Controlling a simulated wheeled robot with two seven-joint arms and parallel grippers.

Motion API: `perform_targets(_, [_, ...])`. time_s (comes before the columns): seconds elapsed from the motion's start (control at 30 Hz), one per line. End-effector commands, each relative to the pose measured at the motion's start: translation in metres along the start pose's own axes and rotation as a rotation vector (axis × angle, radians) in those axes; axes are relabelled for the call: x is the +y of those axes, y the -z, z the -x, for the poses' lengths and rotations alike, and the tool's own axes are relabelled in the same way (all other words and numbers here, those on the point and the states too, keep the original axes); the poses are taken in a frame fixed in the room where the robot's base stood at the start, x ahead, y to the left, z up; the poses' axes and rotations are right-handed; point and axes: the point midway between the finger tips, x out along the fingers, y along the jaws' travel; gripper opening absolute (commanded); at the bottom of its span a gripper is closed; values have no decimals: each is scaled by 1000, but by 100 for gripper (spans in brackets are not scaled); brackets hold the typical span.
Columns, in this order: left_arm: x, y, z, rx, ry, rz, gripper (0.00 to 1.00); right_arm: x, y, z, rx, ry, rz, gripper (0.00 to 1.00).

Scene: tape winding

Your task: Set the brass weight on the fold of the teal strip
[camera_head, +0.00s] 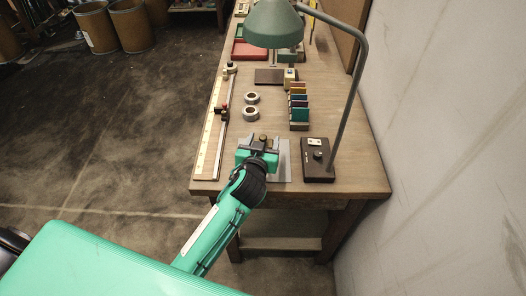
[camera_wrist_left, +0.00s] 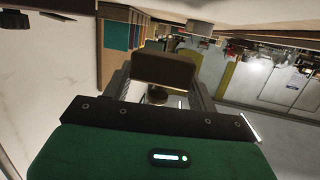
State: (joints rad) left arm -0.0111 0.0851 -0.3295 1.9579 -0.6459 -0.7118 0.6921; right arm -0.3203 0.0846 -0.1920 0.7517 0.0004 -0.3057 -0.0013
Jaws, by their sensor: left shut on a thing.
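My left gripper (camera_head: 262,140) is over the near end of the bench, its fingers pointing away from me. In the left wrist view it is shut on a brownish block (camera_wrist_left: 164,70), which I take to be the brass weight; a small round brassy part (camera_wrist_left: 157,96) shows between the fingers. The head view hides most of it. A teal strip (camera_head: 299,115) stands at the near end of a row of coloured strips, ahead and to the right of the gripper. Its fold is too small to make out. My right gripper is not in view.
A lamp with a green shade (camera_head: 275,24) arches over the bench from a dark base (camera_head: 317,160). Two tape rolls (camera_head: 250,114) lie left of the strips. A rail (camera_head: 223,125) and a long scale (camera_head: 207,130) run along the left edge. A grey plate (camera_head: 285,170) lies beside the gripper.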

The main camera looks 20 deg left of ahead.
Motion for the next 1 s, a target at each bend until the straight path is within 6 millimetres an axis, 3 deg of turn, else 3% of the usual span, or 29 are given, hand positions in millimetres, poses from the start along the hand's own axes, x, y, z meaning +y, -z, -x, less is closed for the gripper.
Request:
perform_targets(0.33, [0,-39,-8,1,0,0,14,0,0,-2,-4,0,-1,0])
perform_targets(0.77, [0,-46,-10,3,-1,1,14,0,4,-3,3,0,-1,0])
perform_targets(0.8, [0,-47,-10,1,0,0,60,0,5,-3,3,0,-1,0])
perform_targets(0.9, [0,-46,-9,0,0,0,80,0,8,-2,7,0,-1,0])
perform_targets(1.0, [0,-46,-9,0,0,0,80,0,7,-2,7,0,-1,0])
